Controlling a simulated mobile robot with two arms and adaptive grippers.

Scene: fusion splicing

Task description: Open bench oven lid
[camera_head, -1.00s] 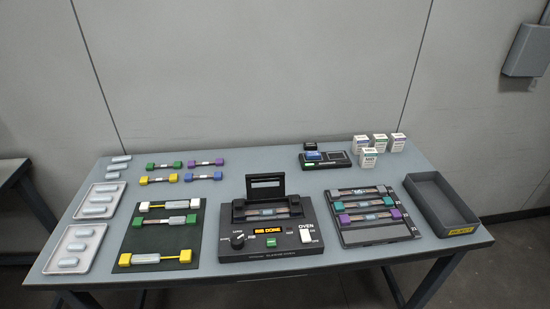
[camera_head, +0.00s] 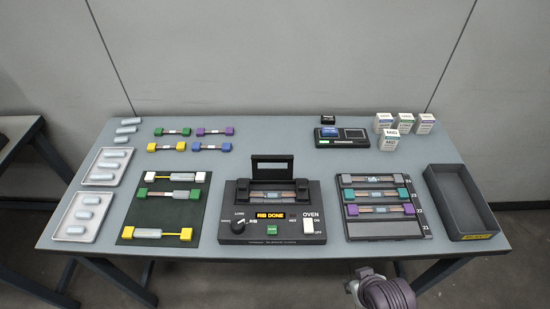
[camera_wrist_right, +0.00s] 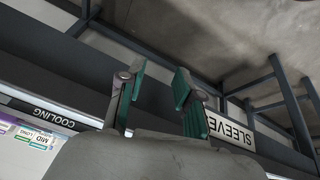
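The bench oven (camera_head: 272,222) is a dark box at the front middle of the table in the head view. Its lid (camera_head: 272,168) stands upright at the back of the body. A splice piece (camera_head: 272,195) lies in the slot in front of the lid. The display (camera_head: 270,215) reads "RIB DONE". My right gripper shows in the wrist view (camera_wrist_right: 158,92) with its two teal-padded fingers apart and nothing between them. In the head view only a part of my right arm shows at the bottom edge, away from the oven. My left gripper is not in view.
A dark mat (camera_head: 160,212) with several splice pieces lies left of the oven. A cooling rack (camera_head: 385,230) stands to its right, then an empty dark bin (camera_head: 462,202). White trays (camera_head: 75,216) are at the left edge. Small boxes (camera_head: 390,140) stand at the back right.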

